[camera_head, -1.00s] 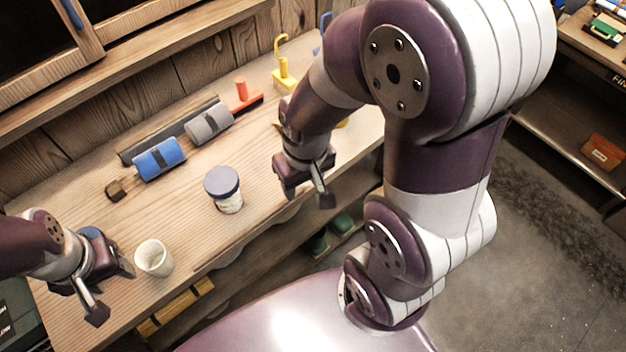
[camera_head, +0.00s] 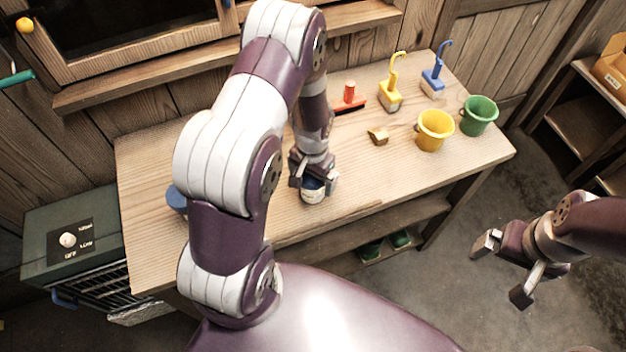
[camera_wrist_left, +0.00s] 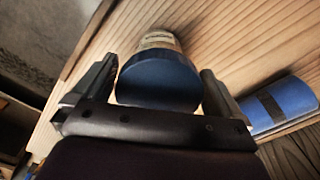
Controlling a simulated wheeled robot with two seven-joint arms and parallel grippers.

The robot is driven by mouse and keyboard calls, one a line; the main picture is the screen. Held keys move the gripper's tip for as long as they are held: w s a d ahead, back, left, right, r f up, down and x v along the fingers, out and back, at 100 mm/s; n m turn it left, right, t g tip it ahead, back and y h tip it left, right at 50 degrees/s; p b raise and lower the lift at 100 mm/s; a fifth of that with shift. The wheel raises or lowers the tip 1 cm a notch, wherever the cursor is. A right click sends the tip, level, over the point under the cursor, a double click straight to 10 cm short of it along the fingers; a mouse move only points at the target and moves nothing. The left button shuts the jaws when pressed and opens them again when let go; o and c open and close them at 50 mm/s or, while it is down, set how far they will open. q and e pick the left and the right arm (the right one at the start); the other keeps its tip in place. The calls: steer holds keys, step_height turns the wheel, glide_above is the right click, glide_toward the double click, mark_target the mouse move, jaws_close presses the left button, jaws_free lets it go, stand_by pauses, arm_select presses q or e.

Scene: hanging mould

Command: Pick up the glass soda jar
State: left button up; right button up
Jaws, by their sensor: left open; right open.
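The glass soda jar (camera_head: 312,194), with a blue lid and pale label, stands upright on the wooden workbench (camera_head: 400,180) near its front edge. My left gripper (camera_head: 314,182) is open around its upper part, one finger on each side. In the left wrist view, the round blue lid (camera_wrist_left: 158,82) sits between the open fingers, with visible gaps on both sides near the tips. My right gripper (camera_head: 505,268) is open and empty, off the bench over the floor at the right.
A blue roll (camera_head: 177,199) is partly behind my left arm. The bench between jar and pots is mostly clear.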

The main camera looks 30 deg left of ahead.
arm_select(q)
steer(key=shift+f, duration=0.8)
steer(key=c, duration=1.1)
steer(key=shift+r, duration=0.1)
